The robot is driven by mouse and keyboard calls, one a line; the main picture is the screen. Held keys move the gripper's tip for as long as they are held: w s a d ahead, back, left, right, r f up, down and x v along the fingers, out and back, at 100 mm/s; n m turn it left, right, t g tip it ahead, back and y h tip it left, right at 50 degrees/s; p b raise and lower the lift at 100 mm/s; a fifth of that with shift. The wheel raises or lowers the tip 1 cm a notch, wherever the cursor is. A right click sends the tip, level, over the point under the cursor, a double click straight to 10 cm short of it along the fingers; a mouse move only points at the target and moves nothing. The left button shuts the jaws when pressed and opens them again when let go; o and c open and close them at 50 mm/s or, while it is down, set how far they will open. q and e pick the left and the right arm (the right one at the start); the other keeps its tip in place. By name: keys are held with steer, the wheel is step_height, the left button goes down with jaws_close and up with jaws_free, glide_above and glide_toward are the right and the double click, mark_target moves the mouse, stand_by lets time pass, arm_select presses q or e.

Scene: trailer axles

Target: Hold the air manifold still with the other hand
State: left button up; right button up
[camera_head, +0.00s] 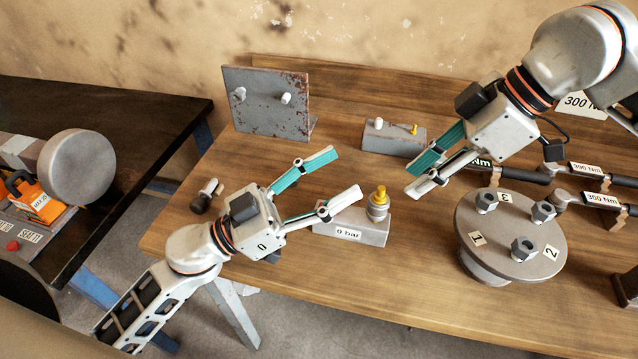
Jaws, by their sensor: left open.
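The air manifold is a grey block (373,232) labelled "0 bar", with a brass, yellow-capped fitting (378,203) on top. It lies on the wooden table, in the middle of the head view. My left gripper (347,173) is open and empty. Its lower finger passes in front of the block's upper left part in the picture, and I cannot tell whether it touches. My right gripper (411,182) is up and to the right of the manifold, with its fingertips pointing left and down. I see nothing between its fingers, and their gap is unclear.
A round hub (510,235) with several nuts stands on the right. Torque wrenches (590,168) lie behind it. A grey block with a white knob (393,137) and a rusty plate (265,103) stand at the back. The table front is clear.

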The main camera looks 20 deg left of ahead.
arm_select(q)
steer(key=w+r+m+y, duration=0.1)
steer(key=w+r+m, duration=0.45)
steer(key=w, duration=0.45)
steer(key=w+r+m+y, duration=0.1)
steer(key=w+r+m, duration=0.4)
steer(key=w, duration=0.5)
steer(key=d+r+m+g, duration=0.4)
steer(key=d+m, duration=0.1)
steer(key=s+d+f+g+y, duration=0.2)
steer(key=s+d+g, duration=0.15)
steer(key=d, duration=0.25)
steer(key=n+g+y, duration=0.5)
steer(key=n+y, duration=0.3)
steer(key=y, duration=0.6)
glide_above(319, 206)
steer(key=f, duration=1.9)
steer(key=shift+w+d+f, duration=0.1)
steer(key=shift+w+d, duration=0.05)
steer(key=shift+w, duration=0.05)
steer(key=shift+s+a+f+n+g, duration=0.2)
steer(key=shift+f+n+g, duration=0.05)
steer(key=shift+f, duration=3.75)
